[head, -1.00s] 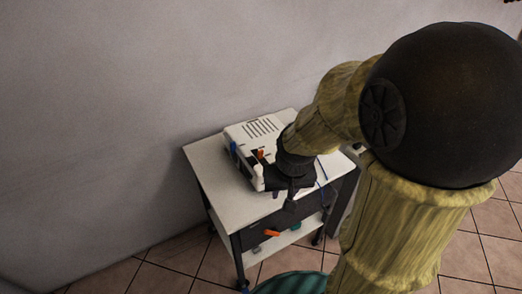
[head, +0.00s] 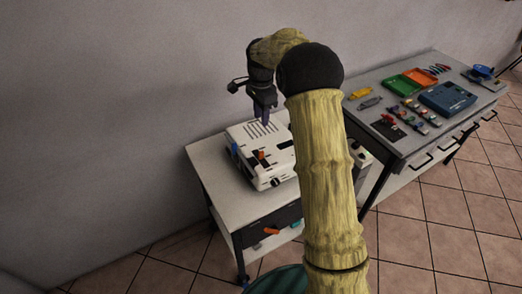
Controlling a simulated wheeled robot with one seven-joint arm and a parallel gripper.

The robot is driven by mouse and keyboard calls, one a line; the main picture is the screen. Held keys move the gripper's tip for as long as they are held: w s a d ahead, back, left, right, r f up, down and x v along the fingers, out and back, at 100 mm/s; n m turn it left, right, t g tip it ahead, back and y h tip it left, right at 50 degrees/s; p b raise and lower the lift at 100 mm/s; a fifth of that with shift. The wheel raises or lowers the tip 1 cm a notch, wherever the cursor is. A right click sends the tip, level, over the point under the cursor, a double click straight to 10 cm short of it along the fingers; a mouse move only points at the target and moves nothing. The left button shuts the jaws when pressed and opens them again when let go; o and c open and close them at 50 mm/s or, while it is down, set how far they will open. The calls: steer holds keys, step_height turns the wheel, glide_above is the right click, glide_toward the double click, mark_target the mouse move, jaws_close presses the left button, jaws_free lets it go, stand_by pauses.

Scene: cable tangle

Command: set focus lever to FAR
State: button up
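A white box-shaped device (head: 247,136) with a slotted vent on top sits on a small cart (head: 207,163). A small orange part (head: 261,155) stands on its front side, and a blue part (head: 234,149) is at its left edge. Which part is the focus lever, and any FAR marking, is too small to tell. My gripper (head: 265,120) points down above the back of the device, near the vent. Whether its fingers are open or shut is too small to tell, and I see nothing held. My arm hides the device's right side.
To the right, a grey workbench (head: 413,145) carries an orange tray (head: 421,78), a green tray (head: 398,84), a blue case (head: 447,98) and several small tools. The wall is close behind the cart.

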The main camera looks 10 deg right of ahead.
mark_target(261, 155)
stand_by(0.3)
step_height(261, 155, down, 17)
steer(key=p, duration=0.3)
steer(key=shift+f, duration=0.15)
stand_by(0.4)
jaws_close()
